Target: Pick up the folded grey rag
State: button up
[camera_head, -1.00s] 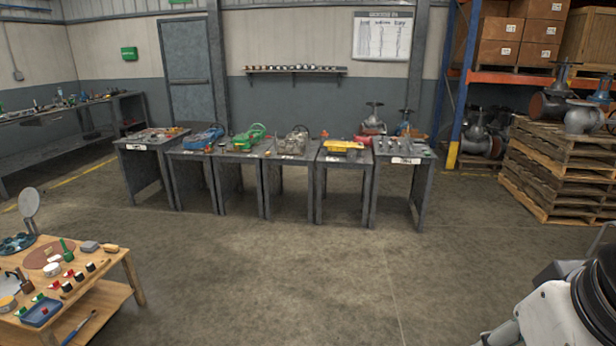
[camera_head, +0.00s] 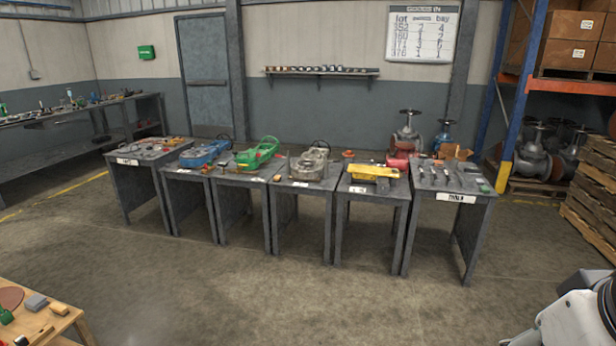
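I cannot make out the folded grey rag for certain. A small grey block-shaped item (camera_head: 36,302) lies on the wooden table at the lower left, beside a tan block; it is too small to tell whether it is folded cloth. Several small grey items (camera_head: 446,172) lie on the right-hand grey table, and I cannot tell whether any is a rag. My gripper is not in view; only part of my arm shows at the lower right.
A row of grey tables (camera_head: 305,203) stands ahead, bearing green, blue, grey and yellow items. The wooden table (camera_head: 52,328) is cut off at the lower left. A long bench (camera_head: 75,115) runs along the left wall. Pallets (camera_head: 592,190) stand at right. The floor between is clear.

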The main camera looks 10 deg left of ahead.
aim_at(36, 303)
jog(key=i+j+u, duration=0.15)
jog(key=i+u, duration=1.1)
jog(key=i+l+u, duration=0.2)
jog(key=u, duration=0.25)
jog(key=i+j+u, duration=0.1)
jog(key=i+u, duration=0.15)
jog(key=i, duration=0.3)
jog(key=i+u, duration=0.3)
jog(key=i, duration=0.3)
jog(key=i+j+z, duration=0.35)
jog(key=i, duration=0.2)
jog(key=i+j+z, duration=0.3)
jog(key=i, duration=0.2)
